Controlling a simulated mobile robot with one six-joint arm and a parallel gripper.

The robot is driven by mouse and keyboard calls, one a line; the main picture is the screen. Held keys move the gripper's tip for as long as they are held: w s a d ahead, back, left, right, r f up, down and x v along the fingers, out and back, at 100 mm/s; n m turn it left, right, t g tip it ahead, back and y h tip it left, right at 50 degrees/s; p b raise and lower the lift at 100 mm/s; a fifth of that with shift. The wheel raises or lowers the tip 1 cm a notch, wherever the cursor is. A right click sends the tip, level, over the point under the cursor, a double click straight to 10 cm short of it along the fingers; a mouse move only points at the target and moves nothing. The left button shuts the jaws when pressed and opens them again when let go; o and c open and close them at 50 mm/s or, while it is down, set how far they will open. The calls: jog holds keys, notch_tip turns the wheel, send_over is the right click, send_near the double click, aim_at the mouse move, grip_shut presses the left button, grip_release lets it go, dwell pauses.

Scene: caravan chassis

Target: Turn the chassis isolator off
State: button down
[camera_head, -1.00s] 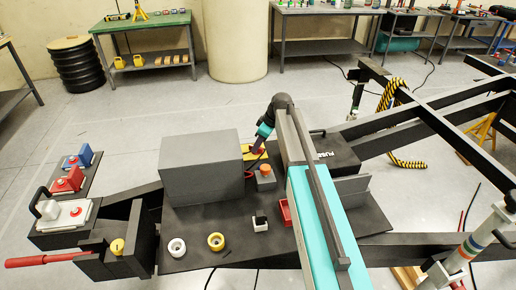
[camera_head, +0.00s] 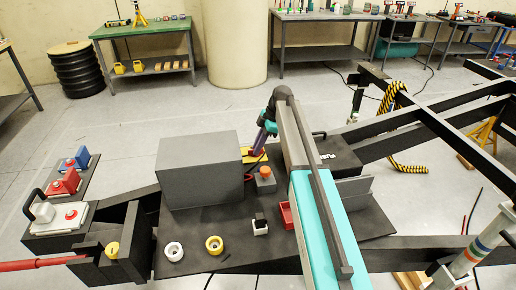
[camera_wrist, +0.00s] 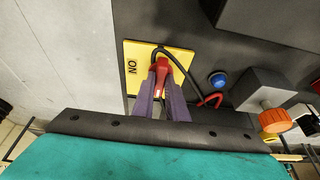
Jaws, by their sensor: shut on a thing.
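The isolator has a yellow plate (camera_wrist: 133,58) marked "ON" at its left side in the wrist view. A red handle (camera_wrist: 162,67) stands over the plate's middle, with a black cord looping off it. My gripper (camera_wrist: 162,82) is shut on the red handle, its purple fingers on either side. In the head view the yellow plate (camera_head: 248,158) shows in part beside the large grey box, with my gripper (camera_head: 256,150) over it. The handle is mostly hidden there by my gripper.
A large grey box (camera_head: 200,170) stands close left of the isolator. An orange-topped grey block (camera_head: 265,180) is just in front; a blue button (camera_wrist: 217,80) also lies near.

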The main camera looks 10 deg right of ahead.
dwell(0.3)
jog(key=c, duration=1.8)
grip_release()
jog(key=shift+o, duration=0.2)
jog(key=b+v, duration=0.2)
jog(key=v, duration=1.2)
jog(key=shift+a, duration=0.1)
